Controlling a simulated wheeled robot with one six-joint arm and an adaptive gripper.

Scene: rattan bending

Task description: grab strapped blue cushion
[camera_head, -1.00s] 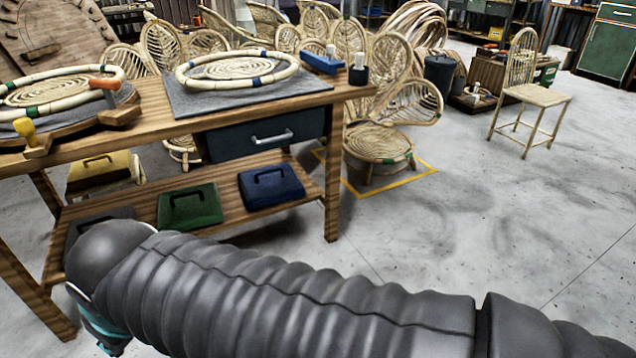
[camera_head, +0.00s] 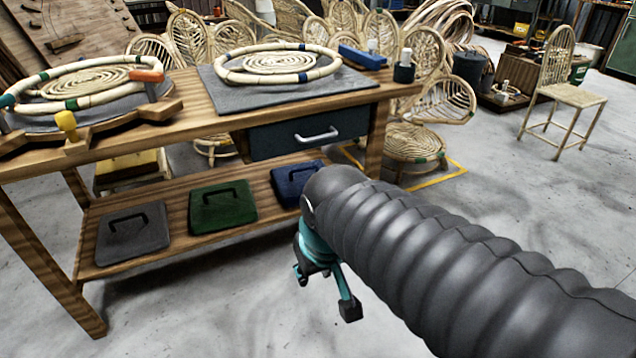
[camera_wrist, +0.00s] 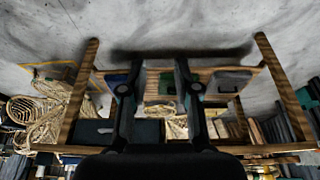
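The blue cushion (camera_head: 290,190) with a dark strap lies flat at the right end of the workbench's lower shelf. My arm hides part of its right side in the head view. In the wrist view the blue cushion (camera_wrist: 113,80) is partly behind the left finger. My gripper (camera_head: 325,290) hangs in front of the shelf, below and to the right of the cushion in the picture, apart from it. In the wrist view its two fingers (camera_wrist: 158,72) are spread with nothing held between them.
A green cushion (camera_head: 222,210) and a grey cushion (camera_head: 132,237) lie to the left on the same shelf (camera_head: 175,239). The wooden tabletop (camera_head: 190,110) and a drawer (camera_head: 290,137) are above. Bench legs stand at both ends. Grey floor in front is clear.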

